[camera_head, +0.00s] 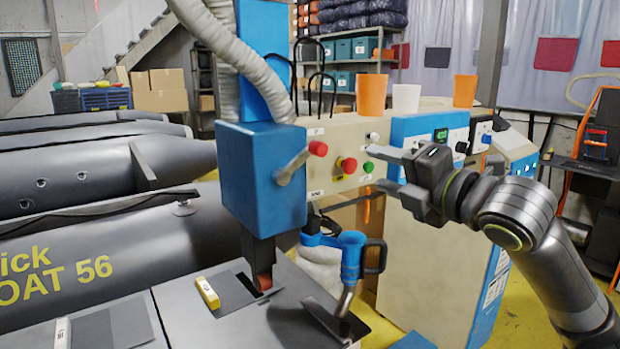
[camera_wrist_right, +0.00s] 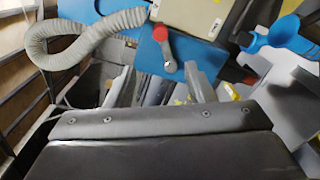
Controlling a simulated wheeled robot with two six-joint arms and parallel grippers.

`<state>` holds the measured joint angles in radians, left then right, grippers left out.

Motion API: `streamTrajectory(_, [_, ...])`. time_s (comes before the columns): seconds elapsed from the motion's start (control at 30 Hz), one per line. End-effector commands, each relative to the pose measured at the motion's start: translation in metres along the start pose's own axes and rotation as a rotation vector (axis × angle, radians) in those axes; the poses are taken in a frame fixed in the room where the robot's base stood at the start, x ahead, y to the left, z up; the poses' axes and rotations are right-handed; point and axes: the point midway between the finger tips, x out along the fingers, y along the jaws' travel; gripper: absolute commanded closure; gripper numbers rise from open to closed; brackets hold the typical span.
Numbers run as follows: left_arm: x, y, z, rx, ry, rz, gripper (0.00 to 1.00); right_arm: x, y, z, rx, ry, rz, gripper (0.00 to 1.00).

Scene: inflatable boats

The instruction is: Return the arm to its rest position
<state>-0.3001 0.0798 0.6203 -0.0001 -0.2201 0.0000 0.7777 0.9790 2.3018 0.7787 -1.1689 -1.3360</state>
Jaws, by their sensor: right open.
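My right arm (camera_head: 530,225) comes in from the lower right in the head view and bends over toward the machine. Its gripper (camera_head: 376,170) is open, with its two fingers apart and pointing left toward the beige control panel (camera_head: 335,130). Nothing shows between the fingers. In the right wrist view the gripper's fingers (camera_wrist_right: 160,88) are also spread, with a lever with a red knob (camera_wrist_right: 164,45) beyond them. In the head view that lever (camera_head: 300,163) is on the blue machine head (camera_head: 262,180), left of the fingertips. My left gripper does not show.
A blue-handled tool (camera_head: 350,255) stands below my gripper. A yellow marked block (camera_head: 207,292) lies on the grey worktop (camera_head: 190,325). Orange cups (camera_head: 371,93) and a white cup (camera_head: 406,98) stand on top of the machine. Grey boat tubes (camera_head: 90,180) fill the left.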

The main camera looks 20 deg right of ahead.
Motion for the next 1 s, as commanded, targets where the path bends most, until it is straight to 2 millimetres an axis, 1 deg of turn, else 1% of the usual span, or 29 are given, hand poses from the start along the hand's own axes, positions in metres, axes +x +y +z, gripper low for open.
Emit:
streamTrajectory(0.07, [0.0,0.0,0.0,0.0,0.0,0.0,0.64,0.001,-0.003,-0.001,0.008,0.001,-0.005,0.52])
streamTrajectory(0.17, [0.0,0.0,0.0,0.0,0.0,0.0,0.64,0.004,-0.023,-0.007,0.066,0.001,-0.037,0.52])
streamTrajectory(0.27, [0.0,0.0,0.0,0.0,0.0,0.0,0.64,0.007,-0.065,-0.019,0.19,-0.006,-0.11,0.52])
streamTrajectory(0.3, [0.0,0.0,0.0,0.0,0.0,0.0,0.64,0.008,-0.086,-0.025,0.258,-0.014,-0.146,0.52])
streamTrajectory(0.37, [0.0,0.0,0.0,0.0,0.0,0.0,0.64,0.006,-0.122,-0.037,0.369,-0.033,-0.21,0.52])
streamTrajectory(0.4, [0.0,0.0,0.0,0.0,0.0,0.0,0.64,0.003,-0.145,-0.045,0.444,-0.051,-0.25,0.52])
streamTrajectory(0.47, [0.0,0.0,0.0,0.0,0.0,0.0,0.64,-0.004,-0.179,-0.058,0.556,-0.082,-0.313,0.52])
streamTrajectory(0.5, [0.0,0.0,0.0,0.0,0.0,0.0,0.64,-0.01,-0.201,-0.067,0.629,-0.107,-0.354,0.52])
streamTrajectory(0.53, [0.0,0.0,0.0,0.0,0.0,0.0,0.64,-0.015,-0.217,-0.073,0.685,-0.129,-0.384,0.52])
streamTrajectory(0.57, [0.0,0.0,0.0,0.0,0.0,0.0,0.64,-0.021,-0.232,-0.08,0.74,-0.151,-0.414,0.52])
streamTrajectory(0.6, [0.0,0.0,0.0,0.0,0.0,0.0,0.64,-0.03,-0.253,-0.09,0.812,-0.184,-0.454,0.52])
streamTrajectory(0.67, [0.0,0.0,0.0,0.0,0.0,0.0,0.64,-0.046,-0.282,-0.104,0.92,-0.241,-0.513,0.52])
streamTrajectory(0.7, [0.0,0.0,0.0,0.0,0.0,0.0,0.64,-0.058,-0.3,-0.114,0.99,-0.283,-0.552,0.52])
streamTrajectory(0.77, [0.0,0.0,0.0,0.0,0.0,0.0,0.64,-0.077,-0.327,-0.13,1.095,-0.352,-0.609,0.52])
streamTrajectory(0.8, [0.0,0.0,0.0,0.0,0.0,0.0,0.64,-0.091,-0.342,-0.14,1.162,-0.403,-0.644,0.52])
streamTrajectory(0.87, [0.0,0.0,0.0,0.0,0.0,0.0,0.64,-0.115,-0.365,-0.156,1.261,-0.487,-0.698,0.52])
streamTrajectory(0.9, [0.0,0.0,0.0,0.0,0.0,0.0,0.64,-0.131,-0.379,-0.166,1.325,-0.548,-0.732,0.52])
streamTrajectory(0.97, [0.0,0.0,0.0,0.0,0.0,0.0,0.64,-0.155,-0.397,-0.181,1.413,-0.643,-0.777,0.52])
streamTrajectory(1.0, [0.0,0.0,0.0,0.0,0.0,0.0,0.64,-0.172,-0.407,-0.191,1.466,-0.706,-0.804,0.52])
